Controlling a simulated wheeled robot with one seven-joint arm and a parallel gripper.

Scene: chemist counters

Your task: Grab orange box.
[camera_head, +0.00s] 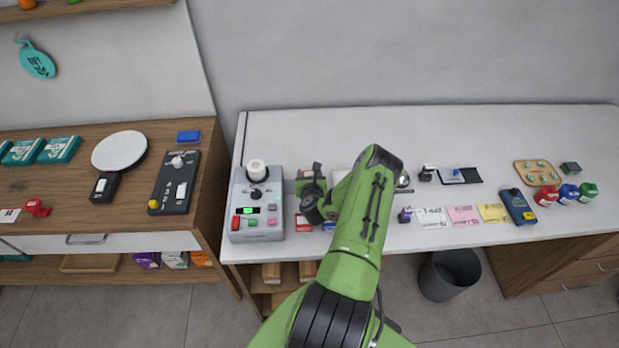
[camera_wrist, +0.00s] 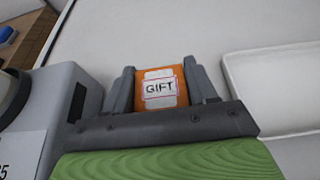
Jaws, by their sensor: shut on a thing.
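In the wrist view, an orange box (camera_wrist: 178,74) with a white label reading "GIFT" sits between the two grey fingers of my gripper (camera_wrist: 161,90). The fingers are shut on its left and right sides. The box's lower part is hidden behind the gripper's grey body. In the head view, my green arm reaches over the white counter, with my gripper (camera_head: 312,183) just right of the grey machine. The orange box cannot be made out clearly there.
The grey machine (camera_head: 243,218) with buttons stands close on the left. A white tray (camera_wrist: 275,88) lies to the right in the wrist view. Cards, small bottles and a blue device (camera_head: 518,206) lie along the white counter (camera_head: 300,128). A dark bin (camera_head: 450,275) stands below.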

